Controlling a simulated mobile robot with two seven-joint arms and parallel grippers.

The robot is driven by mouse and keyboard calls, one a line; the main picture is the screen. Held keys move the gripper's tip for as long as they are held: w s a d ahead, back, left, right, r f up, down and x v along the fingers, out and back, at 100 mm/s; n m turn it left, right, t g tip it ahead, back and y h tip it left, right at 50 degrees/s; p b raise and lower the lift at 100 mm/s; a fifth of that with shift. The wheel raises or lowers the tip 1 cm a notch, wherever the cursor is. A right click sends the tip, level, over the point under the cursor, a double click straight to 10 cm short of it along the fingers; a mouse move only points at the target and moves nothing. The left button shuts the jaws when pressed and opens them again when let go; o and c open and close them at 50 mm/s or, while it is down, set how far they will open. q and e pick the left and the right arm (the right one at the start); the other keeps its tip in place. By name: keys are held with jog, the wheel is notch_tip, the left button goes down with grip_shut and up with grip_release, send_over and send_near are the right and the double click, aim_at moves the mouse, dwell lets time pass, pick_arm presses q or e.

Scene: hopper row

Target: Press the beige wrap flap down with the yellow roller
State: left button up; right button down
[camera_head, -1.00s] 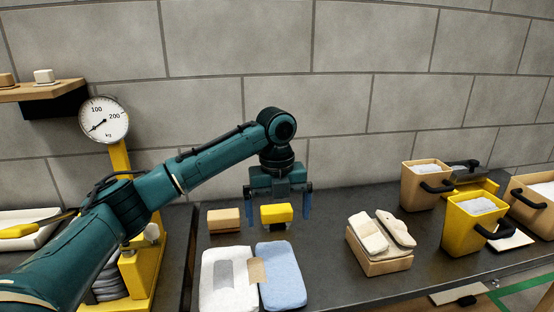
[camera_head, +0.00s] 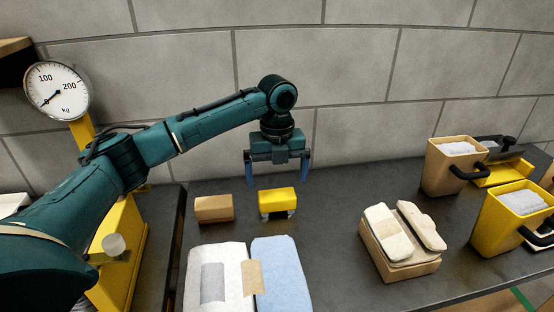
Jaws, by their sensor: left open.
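The yellow roller (camera_head: 278,201) stands on the dark bench, a yellow block with a grey and dark underside. My left gripper (camera_head: 277,181) is open and empty, with its blue fingers pointing down. In the picture its fingertips are just above the roller's top, one toward each side; the exact depth gap is hard to tell. The beige wrap flap (camera_head: 253,279) lies nearer, across the seam between a white package (camera_head: 231,259) and a light blue package (camera_head: 279,266). A grey flap (camera_head: 212,283) lies on the white package. My right gripper is not in view.
A tan block (camera_head: 214,208) stands left of the roller. A tan box (camera_head: 408,267) with two pale pads stands right of the packages. Tan (camera_head: 447,172) and yellow (camera_head: 505,220) bins are farther right. A dial scale (camera_head: 57,90) stands left. The bench between packages and box is clear.

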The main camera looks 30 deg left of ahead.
aim_at(277, 194)
pick_arm(q)
notch_tip(277, 194, down, 8)
jog(key=shift+r+b, duration=0.1)
jog(key=shift+b, duration=0.2)
jog(key=shift+f, duration=0.2)
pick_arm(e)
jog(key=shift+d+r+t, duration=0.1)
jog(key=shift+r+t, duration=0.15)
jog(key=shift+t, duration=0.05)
pick_arm(q)
jog(key=shift+c, duration=0.4)
jog(key=c, duration=0.9)
jog(key=o, duration=0.8)
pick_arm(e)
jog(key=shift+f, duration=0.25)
pick_arm(q)
jog(key=shift+r, duration=0.1)
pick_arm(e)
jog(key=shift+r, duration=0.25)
pick_arm(q)
jog(key=shift+r+p, duration=0.9)
jog(key=shift+p, duration=0.5)
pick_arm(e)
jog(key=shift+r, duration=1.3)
